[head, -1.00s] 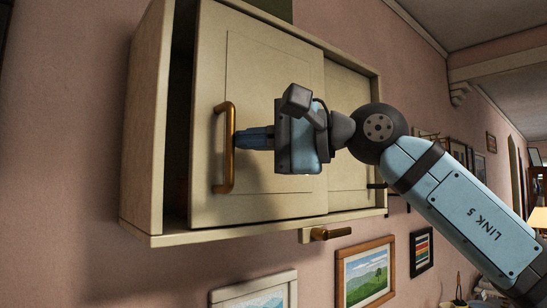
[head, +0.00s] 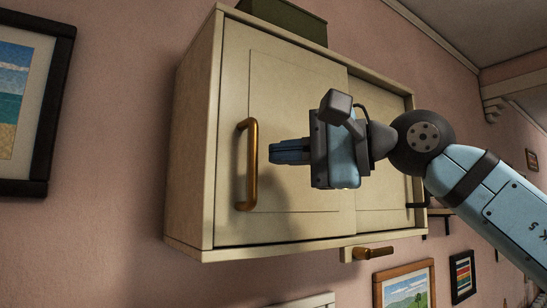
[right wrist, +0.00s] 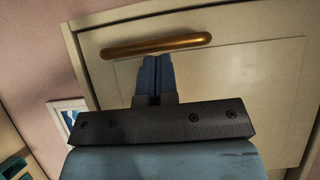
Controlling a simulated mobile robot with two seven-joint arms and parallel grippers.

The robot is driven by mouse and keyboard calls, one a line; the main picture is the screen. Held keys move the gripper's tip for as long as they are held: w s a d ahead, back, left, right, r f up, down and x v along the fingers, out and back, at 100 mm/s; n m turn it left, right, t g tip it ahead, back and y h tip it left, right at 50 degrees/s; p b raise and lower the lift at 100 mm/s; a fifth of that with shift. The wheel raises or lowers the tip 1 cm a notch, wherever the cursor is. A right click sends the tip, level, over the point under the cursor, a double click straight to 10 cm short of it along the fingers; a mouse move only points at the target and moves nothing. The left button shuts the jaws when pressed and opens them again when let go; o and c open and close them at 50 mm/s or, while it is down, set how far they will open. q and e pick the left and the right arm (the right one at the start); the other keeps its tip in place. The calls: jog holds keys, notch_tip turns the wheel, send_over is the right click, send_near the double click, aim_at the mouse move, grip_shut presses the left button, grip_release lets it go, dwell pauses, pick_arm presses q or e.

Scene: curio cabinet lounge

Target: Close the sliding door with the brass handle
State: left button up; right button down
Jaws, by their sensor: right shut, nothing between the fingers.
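The cream sliding door (head: 300,95) with the brass handle (head: 247,165) sits at the left side of the wall cabinet (head: 192,150). Its left edge meets the cabinet's left side, and no dark gap shows there. My right gripper (head: 273,152) is shut and empty. Its tips point left, a little to the right of the brass handle and apart from it in the head view. In the right wrist view the shut blue fingers (right wrist: 155,65) point at the middle of the brass handle (right wrist: 156,45). My left gripper is out of view.
A second cream door panel (head: 383,170) with a dark handle (head: 416,205) is at the right. A green box (head: 285,20) lies on top of the cabinet. A brass-coloured lever (head: 375,253) is below it. Framed pictures (head: 405,285) hang on the wall below, and another (head: 38,100) at left.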

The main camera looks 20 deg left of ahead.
jog(key=d+b, duration=0.1)
jog(key=d, duration=1.1)
jog(key=shift+d+b, duration=0.15)
jog(key=shift+b, duration=0.25)
jog(key=shift+w+f, duration=0.1)
